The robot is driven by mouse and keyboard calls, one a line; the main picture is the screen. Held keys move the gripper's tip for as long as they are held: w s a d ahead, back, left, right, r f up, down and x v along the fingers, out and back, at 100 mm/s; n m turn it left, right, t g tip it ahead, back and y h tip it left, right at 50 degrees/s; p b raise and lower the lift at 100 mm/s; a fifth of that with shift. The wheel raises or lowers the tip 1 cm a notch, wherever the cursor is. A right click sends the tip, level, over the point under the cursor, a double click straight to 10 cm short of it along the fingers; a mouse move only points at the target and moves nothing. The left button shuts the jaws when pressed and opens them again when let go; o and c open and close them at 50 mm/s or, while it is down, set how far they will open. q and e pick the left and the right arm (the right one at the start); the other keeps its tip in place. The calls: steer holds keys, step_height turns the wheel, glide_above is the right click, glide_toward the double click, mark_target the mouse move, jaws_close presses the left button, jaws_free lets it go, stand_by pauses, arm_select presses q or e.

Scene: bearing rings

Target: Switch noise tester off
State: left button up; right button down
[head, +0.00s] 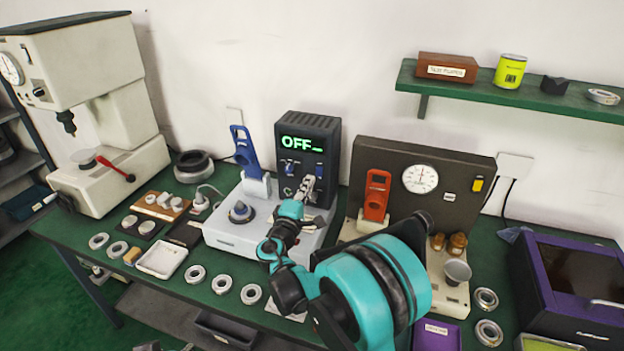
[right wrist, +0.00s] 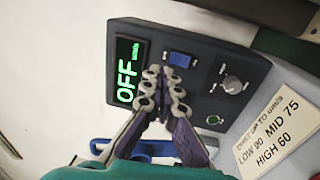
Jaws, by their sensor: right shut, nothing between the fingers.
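The noise tester has a dark upright panel (head: 318,130) on a light grey base (head: 232,238). Its green display (head: 300,144) reads OFF; the display also shows in the right wrist view (right wrist: 128,70), turned sideways. A blue rocker switch (right wrist: 180,59) and a grey knob (right wrist: 233,84) are on the panel. My right gripper (head: 309,186) is shut and empty in front of the panel. In the right wrist view its fingertips (right wrist: 168,84) appear just beside the blue switch; I cannot tell whether they touch the panel.
A blue lever (head: 243,150) stands on the tester's left. A second device with a dial gauge (head: 420,179) and red lever (head: 377,195) stands to the right. Several bearing rings (head: 195,274) and a white tray (head: 161,259) lie along the front. A green shelf (head: 450,88) hangs upper right.

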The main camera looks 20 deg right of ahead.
steer(key=p+v, duration=0.1)
steer(key=v, duration=0.5)
steer(key=shift+s+a+r, duration=0.2)
steer(key=shift+s+r, duration=0.1)
steer(key=shift+r, duration=0.2)
stand_by(0.8)
